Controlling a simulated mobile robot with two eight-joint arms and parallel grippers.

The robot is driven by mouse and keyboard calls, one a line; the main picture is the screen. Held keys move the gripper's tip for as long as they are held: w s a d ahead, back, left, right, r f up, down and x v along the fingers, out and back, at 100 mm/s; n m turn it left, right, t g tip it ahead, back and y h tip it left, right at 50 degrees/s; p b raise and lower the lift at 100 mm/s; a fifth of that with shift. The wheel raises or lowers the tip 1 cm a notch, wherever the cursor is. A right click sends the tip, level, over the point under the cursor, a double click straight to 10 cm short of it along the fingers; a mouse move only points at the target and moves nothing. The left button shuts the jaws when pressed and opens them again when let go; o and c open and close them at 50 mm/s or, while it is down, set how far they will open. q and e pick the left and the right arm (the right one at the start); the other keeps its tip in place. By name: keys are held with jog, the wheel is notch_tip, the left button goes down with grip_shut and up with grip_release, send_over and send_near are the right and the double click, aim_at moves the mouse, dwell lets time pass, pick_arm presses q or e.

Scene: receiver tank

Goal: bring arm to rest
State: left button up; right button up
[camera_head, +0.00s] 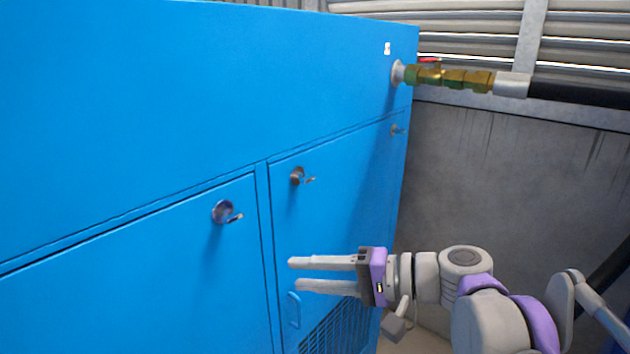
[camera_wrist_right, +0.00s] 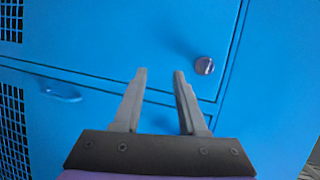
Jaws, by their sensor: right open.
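My right gripper (camera_head: 296,274) is open and empty in the head view, its two fingers pointing left in front of the blue cabinet (camera_head: 150,100). The right arm comes in from the lower right. In the right wrist view the open fingers (camera_wrist_right: 160,75) show against the blue panels (camera_wrist_right: 110,40), with nothing between them. I cannot tell the exact gap between the fingertips and the cabinet. My left gripper is in neither view.
Key-like latches stick out of the cabinet doors (camera_head: 225,212) (camera_head: 299,176). A brass valve with a red handle (camera_head: 430,75) joins a black hose (camera_head: 580,95) at upper right. A grey wall (camera_head: 480,180) stands behind.

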jog(key=s+d+f+h, duration=0.3)
jog(key=s+f+h, duration=0.1)
jog(key=f, duration=0.5)
jog(key=s+d+f+h, duration=0.3)
jog(key=s+f, duration=0.1)
jog(key=f, duration=0.5)
jog(key=s+d+f+n+h, duration=0.1)
jog(key=s+d+f+h, duration=0.3)
jog(key=d+f, duration=0.2)
jog(key=s+d+f+n+t+h, duration=0.1)
jog(key=s+d+f+n+h, duration=0.1)
jog(key=d+f, duration=0.5)
jog(key=shift+s+f+h, duration=0.65)
jog(key=shift+s+h, duration=0.25)
jog(key=shift+h, duration=0.1)
jog(key=shift+w, duration=0.1)
